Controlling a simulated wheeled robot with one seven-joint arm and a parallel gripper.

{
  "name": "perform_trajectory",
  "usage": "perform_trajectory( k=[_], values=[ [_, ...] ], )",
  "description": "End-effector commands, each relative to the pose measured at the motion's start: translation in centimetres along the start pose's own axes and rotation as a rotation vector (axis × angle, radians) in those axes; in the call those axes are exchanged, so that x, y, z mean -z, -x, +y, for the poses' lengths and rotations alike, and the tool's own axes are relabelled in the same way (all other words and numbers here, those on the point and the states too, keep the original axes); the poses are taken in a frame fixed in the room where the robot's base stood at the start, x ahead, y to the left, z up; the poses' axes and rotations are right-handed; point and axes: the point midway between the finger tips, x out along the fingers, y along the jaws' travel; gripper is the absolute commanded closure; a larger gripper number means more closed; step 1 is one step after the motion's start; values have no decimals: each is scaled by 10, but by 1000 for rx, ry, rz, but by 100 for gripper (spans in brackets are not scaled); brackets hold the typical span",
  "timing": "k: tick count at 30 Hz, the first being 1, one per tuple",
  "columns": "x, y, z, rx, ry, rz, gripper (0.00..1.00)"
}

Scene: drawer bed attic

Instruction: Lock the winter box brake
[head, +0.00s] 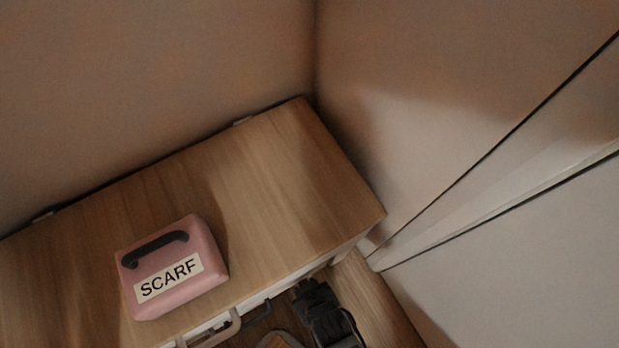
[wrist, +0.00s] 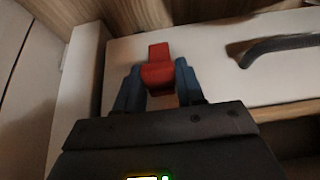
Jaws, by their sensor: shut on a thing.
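A red lever (wrist: 158,50), which looks like the brake, stands at the edge of a pale front panel (wrist: 217,65) in the wrist view. My gripper (wrist: 158,80) has its two blue fingers on either side of the lever and is shut on it. The lever's lower end is hidden between the fingers and behind the gripper body. No label naming the winter box shows. The lever cannot be made out in the head view.
A pink box (head: 182,294) labelled SCARF sits on the wooden top (head: 270,190). A dark handle (wrist: 285,44) is on the pale panel, right of the lever. Walls close in behind and to the right of the furniture.

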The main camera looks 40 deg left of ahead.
Motion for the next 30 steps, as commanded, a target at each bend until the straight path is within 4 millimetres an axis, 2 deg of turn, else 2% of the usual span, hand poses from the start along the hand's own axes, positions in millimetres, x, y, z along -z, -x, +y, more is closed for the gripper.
perform_trajectory(
  k=[6, 24, 25, 30],
  values=[
    [7, -1, 0, -2, -4, -56, 100],
    [8, -2, 0, -2, -1, -85, 100],
    [8, -2, 0, -2, -1, -85, 61],
    [7, -2, 0, -2, -1, -86, 45]
  ],
)
